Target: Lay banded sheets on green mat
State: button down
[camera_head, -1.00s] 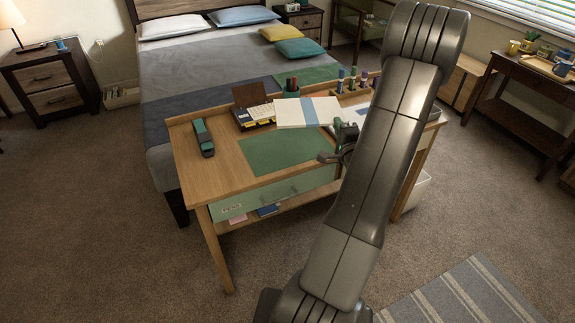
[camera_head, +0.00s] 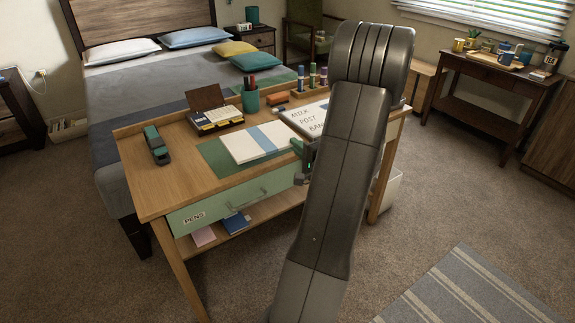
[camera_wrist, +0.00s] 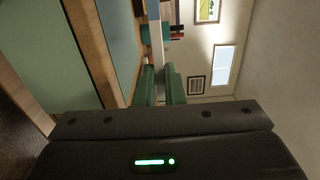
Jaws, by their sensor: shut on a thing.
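The banded sheets (camera_head: 255,142), a white stack with a pale blue band, are level over the green mat (camera_head: 213,158) on the desk. My gripper (camera_head: 301,149), with green fingertips, is shut on their right edge. In the wrist view the fingers (camera_wrist: 160,86) pinch the stack, which shows as a thin pale edge (camera_wrist: 156,30). A gap shows there between the stack and the mat (camera_wrist: 120,45), so the sheets seem held a little above it. The mat's left corner and front strip show; the rest is hidden under the sheets.
A note pad with writing (camera_head: 305,117) lies right of the sheets. A green and black stapler-like object (camera_head: 156,146) is at the left. The desk's front left is clear.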

jog(key=shift+f+b, duration=0.35)
jog(key=shift+f, duration=2.55)
jog(key=shift+f+b, duration=0.25)
jog(key=shift+b, duration=0.1)
jog(key=c, duration=1.5)
grip_release()
jog(key=shift+r, duration=0.1)
